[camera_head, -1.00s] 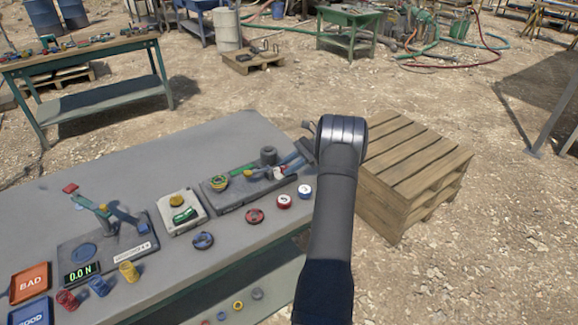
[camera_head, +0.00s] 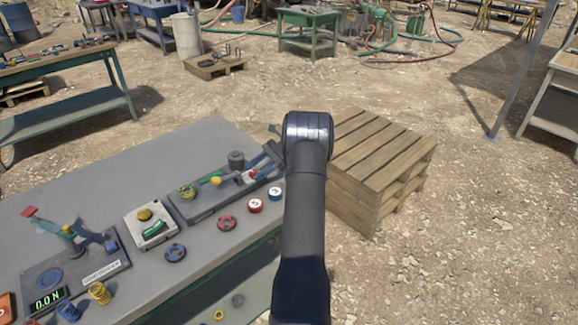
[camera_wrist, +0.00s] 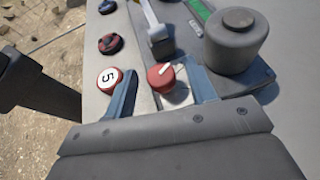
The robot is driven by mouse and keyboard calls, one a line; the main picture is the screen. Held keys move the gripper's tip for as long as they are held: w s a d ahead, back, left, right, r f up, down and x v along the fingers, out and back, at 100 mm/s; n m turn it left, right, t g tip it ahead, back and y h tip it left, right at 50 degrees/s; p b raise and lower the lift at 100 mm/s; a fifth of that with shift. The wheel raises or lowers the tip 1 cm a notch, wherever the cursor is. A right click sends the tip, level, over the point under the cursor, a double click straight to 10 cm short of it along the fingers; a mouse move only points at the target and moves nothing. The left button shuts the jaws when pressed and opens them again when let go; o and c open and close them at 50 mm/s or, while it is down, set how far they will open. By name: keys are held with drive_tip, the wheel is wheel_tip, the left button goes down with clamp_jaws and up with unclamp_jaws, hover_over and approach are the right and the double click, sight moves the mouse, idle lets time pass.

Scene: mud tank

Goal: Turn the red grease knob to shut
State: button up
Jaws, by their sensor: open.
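The red grease knob (camera_wrist: 160,79) shows in the wrist view, with a white pointer mark on top slanting to the upper right. It sits on a pale plate at the end of a grey fixture. My gripper (camera_wrist: 161,66) is open, its two blue fingers on the left and right of the knob, with a visible gap on the left side. I cannot tell whether the right finger touches it.
A grey cylinder (camera_wrist: 236,45) stands close to the right finger. A white-topped disc marked 5 (camera_wrist: 108,79) lies left of the left finger. More discs and a tester with a 0.0 N display (camera_head: 48,300) are on the grey bench (camera_head: 190,150). A wooden pallet stack (camera_head: 375,160) stands right of the bench.

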drive_tip(key=m+t, duration=0.2)
drive_tip(key=m+t+y, duration=0.1)
drive_tip(key=t, duration=0.1)
drive_tip(key=m+t+y, duration=0.1)
drive_tip(key=m+t, duration=0.1)
drive_tip(key=shift+s+d+m, duration=0.15)
drive_tip(key=shift+s+m, duration=0.15)
drive_tip(key=shift+s, duration=0.1)
drive_tip(key=m+t, duration=0.3)
drive_tip(key=t, duration=0.1)
drive_tip(key=shift+s+m, duration=0.25)
drive_tip(key=shift+m, duration=0.05)
drive_tip(key=shift+d+r+m+t, duration=0.1)
drive_tip(key=shift+m+t, duration=0.3)
drive_tip(key=shift+t, duration=0.2)
drive_tip(key=v, duration=1.7)
drive_tip(key=shift+w+r, duration=0.1)
drive_tip(key=shift+w, duration=0.05)
drive_tip(key=x, duration=1.8)
drive_tip(key=shift+s, duration=0.3)
drive_tip(key=shift+w+d+n+g, duration=0.15)
drive_tip(key=shift+d+n+g, duration=0.1)
drive_tip(key=shift+n+g, duration=0.95)
drive_tip(key=shift+g, duration=0.2)
